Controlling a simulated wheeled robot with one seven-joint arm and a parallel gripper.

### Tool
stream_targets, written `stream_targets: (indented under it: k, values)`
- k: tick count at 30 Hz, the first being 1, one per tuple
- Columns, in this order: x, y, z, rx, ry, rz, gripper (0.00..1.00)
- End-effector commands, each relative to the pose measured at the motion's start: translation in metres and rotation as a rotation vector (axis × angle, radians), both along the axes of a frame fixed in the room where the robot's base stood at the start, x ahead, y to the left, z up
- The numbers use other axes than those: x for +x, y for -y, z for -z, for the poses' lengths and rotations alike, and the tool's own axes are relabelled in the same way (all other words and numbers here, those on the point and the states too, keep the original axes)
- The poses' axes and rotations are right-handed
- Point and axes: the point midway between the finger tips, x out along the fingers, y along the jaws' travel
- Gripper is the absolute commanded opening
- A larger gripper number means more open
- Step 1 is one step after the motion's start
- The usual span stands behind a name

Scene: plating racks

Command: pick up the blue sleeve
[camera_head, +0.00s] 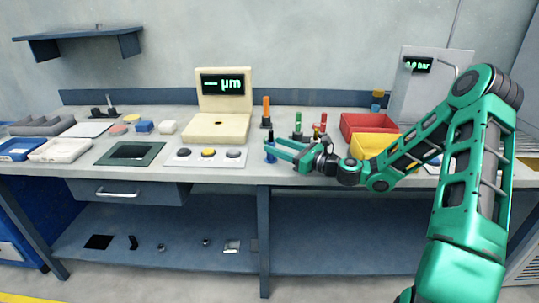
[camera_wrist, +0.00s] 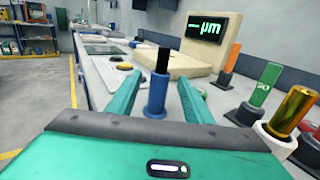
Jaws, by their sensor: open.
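The blue sleeve (camera_wrist: 157,98) stands upright on the bench, with a wider blue foot and a black post rising out of its top. It also shows small and partly covered in the head view (camera_head: 270,153). My gripper (camera_wrist: 160,80) is open, with one green finger on each side of the sleeve in the wrist view. A gap shows between the sleeve and each finger there. In the head view my gripper (camera_head: 279,148) reaches in from the right, level with the sleeve. Nothing is held.
Orange (camera_head: 266,107), green (camera_head: 298,122) and red (camera_head: 322,122) upright pieces stand close by. A gold piece (camera_wrist: 292,108) in a white holder is right of my gripper. The cream µm gauge (camera_head: 218,127) and button panel (camera_head: 206,158) lie left. Red (camera_head: 352,127) and yellow (camera_head: 366,147) bins stand right.

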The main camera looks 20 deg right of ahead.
Motion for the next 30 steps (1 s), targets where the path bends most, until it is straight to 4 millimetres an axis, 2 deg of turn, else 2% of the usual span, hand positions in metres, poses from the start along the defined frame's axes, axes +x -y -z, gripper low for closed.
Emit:
stream_targets:
  k: [6,14,18,19,20,30]
  values:
    - [0.024,-0.018,0.003,-0.002,0.002,-0.001,0.46]
    - [0.027,-0.020,0.003,-0.001,0.001,0.000,0.46]
    - [0.027,-0.020,0.003,-0.001,0.000,0.000,0.13]
    - [0.027,-0.020,0.003,-0.001,0.000,0.000,0.06]
    - [0.027,-0.020,0.003,-0.001,0.000,0.000,0.03]
    - [0.027,-0.020,0.001,0.000,0.001,0.000,0.02]
